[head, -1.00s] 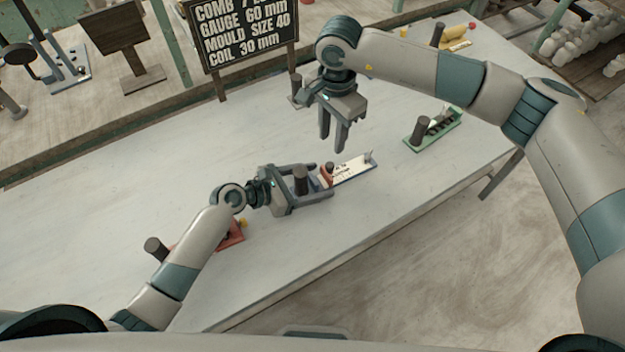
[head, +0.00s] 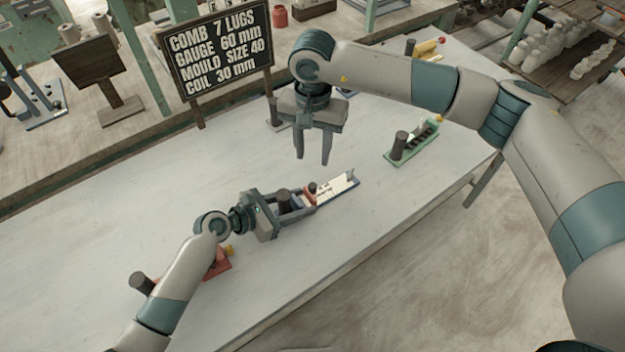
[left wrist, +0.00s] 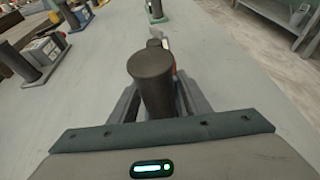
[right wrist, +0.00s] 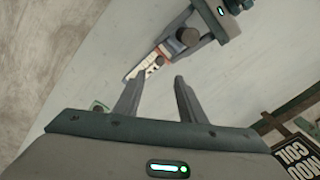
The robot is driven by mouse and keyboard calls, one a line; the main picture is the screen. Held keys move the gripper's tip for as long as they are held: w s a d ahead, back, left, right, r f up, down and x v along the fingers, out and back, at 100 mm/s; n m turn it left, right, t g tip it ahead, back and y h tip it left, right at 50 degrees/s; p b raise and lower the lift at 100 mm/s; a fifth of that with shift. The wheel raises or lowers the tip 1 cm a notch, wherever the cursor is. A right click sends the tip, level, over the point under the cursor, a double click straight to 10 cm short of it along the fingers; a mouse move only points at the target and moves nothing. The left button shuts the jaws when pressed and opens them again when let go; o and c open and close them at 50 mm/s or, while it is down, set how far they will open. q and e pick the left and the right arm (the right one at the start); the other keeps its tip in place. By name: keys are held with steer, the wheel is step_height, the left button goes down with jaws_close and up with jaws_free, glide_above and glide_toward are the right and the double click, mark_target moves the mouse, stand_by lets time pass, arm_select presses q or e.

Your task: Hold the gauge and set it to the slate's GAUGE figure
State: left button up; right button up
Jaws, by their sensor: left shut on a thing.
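The gauge (head: 338,187) lies on the table with a white marked scale, a red slider (head: 309,194) and a dark upright post (head: 283,197). My left gripper (head: 298,206) is shut on the post; the post also fills the middle of the left wrist view (left wrist: 152,85). In the right wrist view the scale (right wrist: 143,70) shows beyond my fingers; its figures are too small to read. My right gripper (head: 313,162) is open and empty, pointing down above the table behind the gauge. The slate (head: 216,55) reads "GAUGE 60 mm".
A green tool with a dark post (head: 412,146) stands to the right, and a red one (head: 215,266) lies beside my left forearm. A yellow tool (head: 428,49) is at the far end.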

mark_target(313, 184)
steer(key=shift+r+n, duration=0.2)
steer(key=shift+n, duration=0.4)
steer(key=shift+f, duration=0.15)
step_height(313, 184, down, 12)
steer(key=shift+r, duration=0.15)
stand_by(0.4)
